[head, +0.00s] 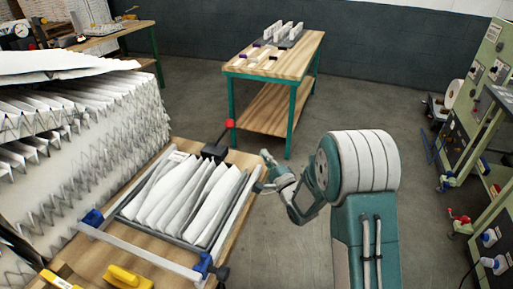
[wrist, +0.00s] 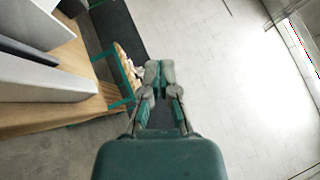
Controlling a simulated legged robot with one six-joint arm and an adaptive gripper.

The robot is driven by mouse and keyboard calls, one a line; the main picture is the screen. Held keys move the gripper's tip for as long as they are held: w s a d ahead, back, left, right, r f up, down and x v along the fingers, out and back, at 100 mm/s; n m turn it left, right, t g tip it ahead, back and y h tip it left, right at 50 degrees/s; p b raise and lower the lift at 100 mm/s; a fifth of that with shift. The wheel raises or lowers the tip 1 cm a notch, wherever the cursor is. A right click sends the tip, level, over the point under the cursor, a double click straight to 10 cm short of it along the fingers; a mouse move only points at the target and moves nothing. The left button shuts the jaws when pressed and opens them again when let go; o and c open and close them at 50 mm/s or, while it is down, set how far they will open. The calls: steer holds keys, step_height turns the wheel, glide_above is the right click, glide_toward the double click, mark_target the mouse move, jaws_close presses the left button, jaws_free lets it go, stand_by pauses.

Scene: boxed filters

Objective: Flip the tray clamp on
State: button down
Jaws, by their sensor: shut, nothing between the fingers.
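A tray (head: 235,222) with a pale metal frame lies on the wooden bench at the left and holds white pleated filter sheets (head: 185,195). At its far edge is a dark clamp (head: 214,150) whose lever rises to the right and ends in a red knob (head: 229,123). My gripper (head: 262,172) is right of the tray's far right corner, apart from the red knob. In the wrist view my gripper (wrist: 159,68) has its fingertips together and holds nothing. The clamp is not clearly visible in the wrist view.
A large stack of pleated filters (head: 75,150) stands at the left. Blue clamps (head: 203,265) sit on the tray's near bar, and yellow parts (head: 128,277) lie at the front. A green-legged table (head: 275,65) stands behind. A machine panel (head: 480,130) is at the right. Floor between is clear.

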mark_target(223, 134)
steer(key=w+a+r, duration=0.4)
steer(key=w+a, duration=0.3)
steer(key=shift+w+a, duration=0.2)
steer(key=shift+a, duration=0.2)
